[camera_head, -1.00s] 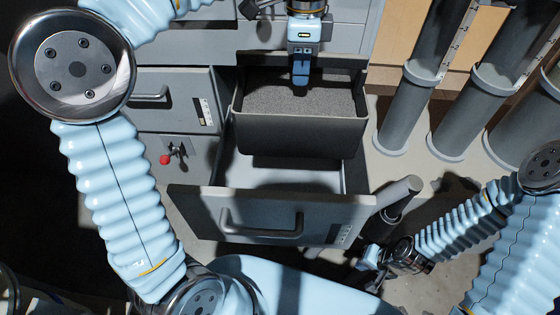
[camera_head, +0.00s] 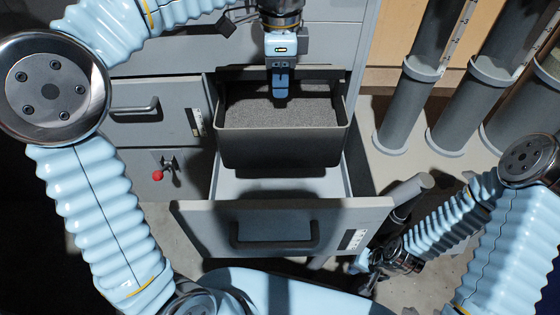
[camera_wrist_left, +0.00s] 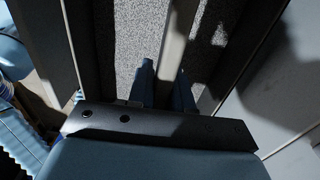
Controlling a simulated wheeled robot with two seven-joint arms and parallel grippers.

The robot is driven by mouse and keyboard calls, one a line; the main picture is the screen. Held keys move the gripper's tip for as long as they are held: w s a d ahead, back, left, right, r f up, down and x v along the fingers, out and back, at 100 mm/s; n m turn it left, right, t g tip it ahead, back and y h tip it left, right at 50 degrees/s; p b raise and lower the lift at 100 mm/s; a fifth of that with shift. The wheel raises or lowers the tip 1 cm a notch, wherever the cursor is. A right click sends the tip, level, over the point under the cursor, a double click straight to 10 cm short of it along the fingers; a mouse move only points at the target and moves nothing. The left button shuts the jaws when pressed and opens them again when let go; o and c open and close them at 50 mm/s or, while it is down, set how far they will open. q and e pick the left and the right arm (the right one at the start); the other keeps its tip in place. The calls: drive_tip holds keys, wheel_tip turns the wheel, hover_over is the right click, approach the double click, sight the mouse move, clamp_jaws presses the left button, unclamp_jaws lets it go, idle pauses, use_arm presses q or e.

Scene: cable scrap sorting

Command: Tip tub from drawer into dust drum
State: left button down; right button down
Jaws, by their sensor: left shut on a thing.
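The tub (camera_head: 282,148) is a dark grey open box of grey granular dust (camera_head: 250,113). In the head view it sits over the pulled-out drawer (camera_head: 190,230); whether it rests on the drawer floor or hangs above I cannot tell. My left gripper (camera_head: 280,100) points down at the tub's far side and is shut on it. In the left wrist view its dark fingers (camera_wrist_left: 163,88) sit either side of a pale bar of the tub (camera_wrist_left: 178,40), with dust on both sides. My right gripper (camera_head: 368,284) is low right, away from the tub, its jaws unclear. I cannot make out the dust drum.
A closed drawer with a handle (camera_head: 135,107) and a red knob (camera_head: 157,175) are left of the tub. Tall grey tubes (camera_head: 405,110) stand at the right. A short grey cylinder (camera_head: 412,187) leans by the drawer's right end.

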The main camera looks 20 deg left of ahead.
use_arm(q)
wheel_tip(320, 180, down, 12)
drive_tip(key=b, duration=0.3)
drive_tip(key=shift+r, duration=0.2)
drive_tip(key=shift+f, duration=2.65)
drive_tip(key=c, duration=1)
unclamp_jaws()
drive_tip(key=shift+c, duration=0.2)
drive_tip(key=shift+b, duration=0.35)
drive_tip(key=p, duration=0.3)
approach(280, 124)
drive_tip(key=shift+s+d, duration=0.35)
drive_tip(key=shift+s, duration=0.5)
drive_tip(key=shift+r, duration=0.6)
